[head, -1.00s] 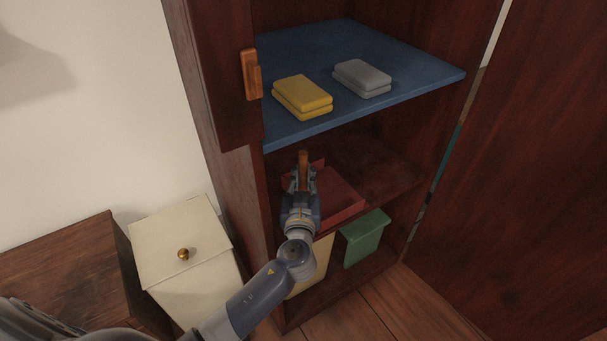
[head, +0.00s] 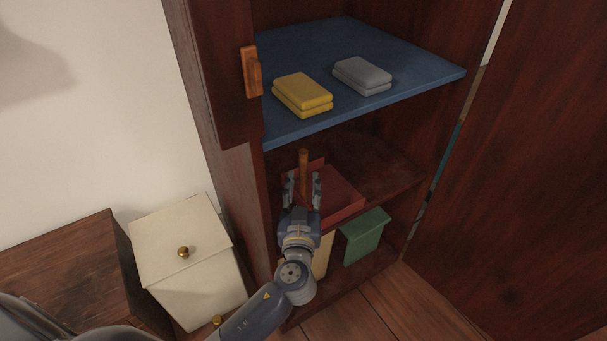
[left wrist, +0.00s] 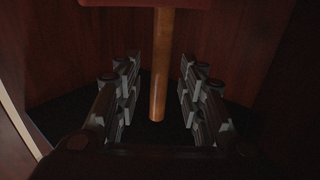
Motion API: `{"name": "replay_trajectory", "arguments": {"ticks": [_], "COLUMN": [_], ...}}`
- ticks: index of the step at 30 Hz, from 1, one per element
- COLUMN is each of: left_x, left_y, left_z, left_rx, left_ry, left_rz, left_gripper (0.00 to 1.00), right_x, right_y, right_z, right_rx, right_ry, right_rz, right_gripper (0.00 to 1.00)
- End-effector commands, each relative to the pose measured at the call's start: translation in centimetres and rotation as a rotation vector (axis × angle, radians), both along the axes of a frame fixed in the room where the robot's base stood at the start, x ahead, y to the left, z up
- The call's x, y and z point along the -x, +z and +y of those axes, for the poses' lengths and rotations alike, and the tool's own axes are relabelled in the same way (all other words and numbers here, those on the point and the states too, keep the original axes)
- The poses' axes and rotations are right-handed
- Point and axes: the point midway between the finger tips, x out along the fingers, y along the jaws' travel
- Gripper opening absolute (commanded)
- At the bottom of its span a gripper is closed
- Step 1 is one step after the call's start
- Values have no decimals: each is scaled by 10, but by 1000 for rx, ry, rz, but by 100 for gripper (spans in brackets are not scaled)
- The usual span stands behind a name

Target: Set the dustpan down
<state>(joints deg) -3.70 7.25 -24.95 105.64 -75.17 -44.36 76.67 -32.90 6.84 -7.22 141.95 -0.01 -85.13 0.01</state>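The dustpan (head: 341,192) is red with an orange-brown wooden handle (head: 304,166). In the head view it rests on the cabinet's middle shelf, below the blue shelf. My left gripper (head: 302,190) is in front of it with its fingers spread to either side of the handle. In the left wrist view the handle (left wrist: 160,75) stands between the open fingers (left wrist: 158,92) with a gap on both sides, and a strip of the red pan shows at the top. My right gripper is not in view.
The blue shelf (head: 410,78) above holds a yellow stack (head: 302,94) and a grey stack (head: 362,76). Below are a green container (head: 364,238) and a pale yellow one (head: 321,256). A cream lidded bin (head: 185,245) and a wooden cabinet (head: 70,265) stand at left.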

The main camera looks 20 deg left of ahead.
Motion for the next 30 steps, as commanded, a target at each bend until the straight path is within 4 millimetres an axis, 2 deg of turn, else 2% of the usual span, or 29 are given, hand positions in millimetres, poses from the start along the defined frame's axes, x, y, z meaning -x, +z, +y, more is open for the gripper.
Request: {"name": "replay_trajectory", "arguments": {"ticks": [1, 6, 12, 30], "left_x": [12, 44, 65, 69], "left_y": [-2, -1, 0, 1], "left_z": [-3, -13, -20, -21], "left_rx": [3, 3, 1, 1], "left_ry": [1, 1, 1, 1], "left_rz": [3, 1, 0, -1], "left_gripper": [36, 36, 36, 36], "right_x": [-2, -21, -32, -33], "right_y": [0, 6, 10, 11], "right_z": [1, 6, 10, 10], "right_rx": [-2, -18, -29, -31], "right_ry": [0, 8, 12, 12], "right_rz": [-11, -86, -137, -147], "right_gripper": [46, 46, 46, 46]}}
